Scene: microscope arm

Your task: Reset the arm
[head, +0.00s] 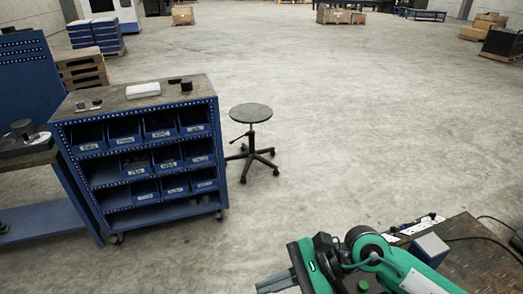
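A green arm-like device with black and white parts (405,268) shows at the lower right, in front of a dark brown bench top (478,254). I take it to be the arm of the task. It has a round joint or knob near its upper end and dark fittings on its left. A grey ridged piece (276,283) sticks out at its left, cut by the bottom edge. The device's lower part is out of the frame, so its full pose cannot be told. Neither of my grippers is in view.
A blue wheeled bin rack (150,160) stands at the left, beside a blue workbench (38,217). A black stool (251,114) stands right of the rack. The concrete floor between is open. Pallets and boxes stand far back.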

